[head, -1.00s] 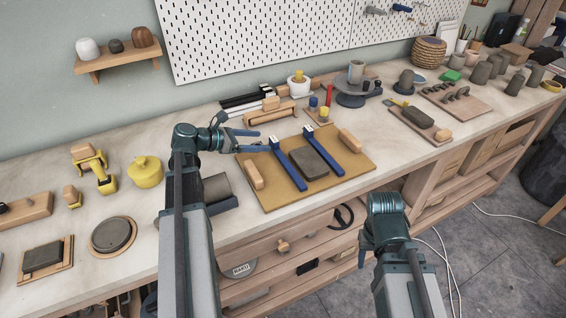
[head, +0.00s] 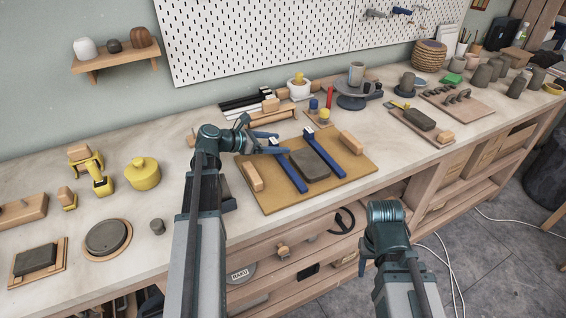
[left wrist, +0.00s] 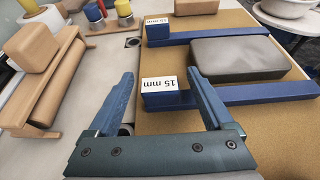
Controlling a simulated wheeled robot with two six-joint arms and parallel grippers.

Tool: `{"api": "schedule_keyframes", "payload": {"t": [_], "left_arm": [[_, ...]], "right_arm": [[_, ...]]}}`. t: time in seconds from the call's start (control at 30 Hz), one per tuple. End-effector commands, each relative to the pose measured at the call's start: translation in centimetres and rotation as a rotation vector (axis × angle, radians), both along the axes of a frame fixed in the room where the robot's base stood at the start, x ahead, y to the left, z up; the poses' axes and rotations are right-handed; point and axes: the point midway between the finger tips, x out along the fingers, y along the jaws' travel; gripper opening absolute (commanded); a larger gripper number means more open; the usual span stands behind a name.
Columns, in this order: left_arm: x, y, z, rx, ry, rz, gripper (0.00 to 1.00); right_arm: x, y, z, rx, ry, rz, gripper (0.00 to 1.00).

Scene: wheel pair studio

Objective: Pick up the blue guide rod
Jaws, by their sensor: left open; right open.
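Two blue guide rods lie on a tan board (head: 268,203), one on each side of a grey clay slab (head: 309,163). The near rod (head: 292,172) is on the left and the far rod (head: 326,155) on the right. In the left wrist view, the near rod (left wrist: 245,95) and the far rod (left wrist: 220,37) have raised ends labelled "15 mm". My left gripper (head: 279,143) is open and empty at the near rod's labelled end. In the wrist view its fingertips (left wrist: 161,70) flank that end; I cannot tell the height gap. My right gripper is hidden behind its wrist.
Wooden blocks stand on the board's left (head: 254,177) and right (head: 351,141). A wooden roller on a stand (left wrist: 45,85) lies beyond the board. Small blue and yellow jars (head: 324,116) stand behind it.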

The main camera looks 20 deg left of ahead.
Motion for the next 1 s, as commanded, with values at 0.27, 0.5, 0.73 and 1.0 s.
{"api": "schedule_keyframes", "payload": {"t": [0.27, 0.5, 0.73, 1.0], "left_arm": [[-0.05, 0.04, 0.05, 0.000, 0.000, 0.000, 0.49], [-0.06, 0.05, 0.05, 0.000, 0.000, 0.000, 0.06], [-0.05, 0.06, 0.06, 0.000, 0.000, 0.000, 0.00], [-0.05, 0.05, 0.90, 0.000, 0.000, 0.000, 0.00]], "right_arm": [[0.00, 0.01, 0.05, 0.000, 0.000, 0.000, 0.50], [0.00, 0.01, 0.05, 0.000, 0.000, 0.000, 0.50], [0.00, 0.01, 0.05, 0.000, 0.000, 0.000, 0.50], [0.00, 0.00, 0.89, 0.000, 0.000, 0.000, 0.50]]}}
